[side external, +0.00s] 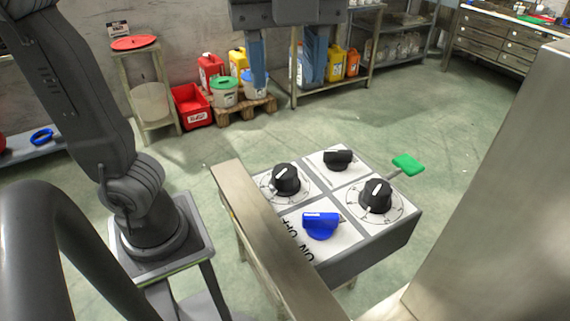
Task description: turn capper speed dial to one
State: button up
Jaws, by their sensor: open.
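A control box (335,268) with a white-panelled top stands in the middle foreground. It bears two black dials on round printed scales, one at the left (286,180) and one at the right (376,196). I cannot tell which is the capper speed dial; the scale numbers are too small to read.
A black knob (338,159) sits at the back of the box and a blue switch (321,226) at the front, beside ON/OFF lettering. A green-ended lever (408,165) sticks out at the right. A metal rail (270,240) runs along the box's left side.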

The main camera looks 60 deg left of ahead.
aim_at(285, 170)
jog(key=shift+m, duration=0.3)
notch_tip(285, 170, down, 13)
jog(key=shift+s+d+f, duration=0.1)
jog(key=shift+d+f, duration=0.05)
jog(key=shift+f, duration=0.05)
jog(key=shift+c, duration=0.2)
jog(key=c, duration=0.6)
